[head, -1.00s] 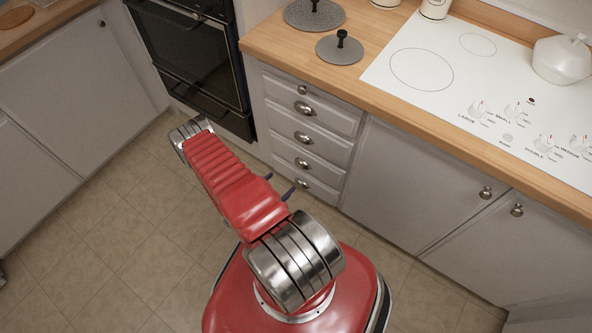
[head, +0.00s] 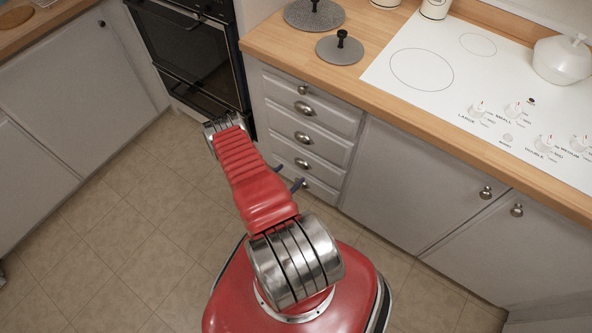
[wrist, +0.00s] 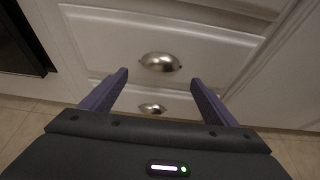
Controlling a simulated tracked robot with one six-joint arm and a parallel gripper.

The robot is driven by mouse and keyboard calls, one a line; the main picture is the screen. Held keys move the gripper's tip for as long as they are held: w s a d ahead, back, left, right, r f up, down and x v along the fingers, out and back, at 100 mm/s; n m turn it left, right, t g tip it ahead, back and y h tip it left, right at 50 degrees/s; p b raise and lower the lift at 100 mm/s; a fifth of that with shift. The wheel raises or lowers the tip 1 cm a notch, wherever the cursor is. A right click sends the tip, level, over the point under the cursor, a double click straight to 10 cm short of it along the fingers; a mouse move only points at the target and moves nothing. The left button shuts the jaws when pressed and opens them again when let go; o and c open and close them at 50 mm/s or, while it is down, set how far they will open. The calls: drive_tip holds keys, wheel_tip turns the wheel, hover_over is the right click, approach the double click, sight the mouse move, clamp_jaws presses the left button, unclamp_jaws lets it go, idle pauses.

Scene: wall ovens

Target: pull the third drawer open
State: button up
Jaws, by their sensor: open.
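A stack of pale grey drawers (head: 330,123) stands right of the oven, all shut. Below a small top knob, several metal cup handles run down the front. The third cup handle from the top (head: 302,164) shows just beyond my gripper (head: 290,174). In the wrist view a cup handle (wrist: 160,62) lies ahead, between the lines of the two purple fingers, and a lower handle (wrist: 152,108) shows between them. My gripper (wrist: 159,77) is open and empty, fingers either side, apart from the handle. My arm partly hides the gripper in the head view.
A black oven (head: 190,55) is left of the drawers. Grey cupboard doors (head: 410,185) with knobs are to the right. A wooden worktop (head: 270,40) with a white hob (head: 440,70) overhangs above. The tiled floor (head: 130,230) on the left is clear.

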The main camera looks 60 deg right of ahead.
sight(300, 167)
drive_tip(key=shift+x, duration=3.05)
drive_tip(key=c, duration=1.5)
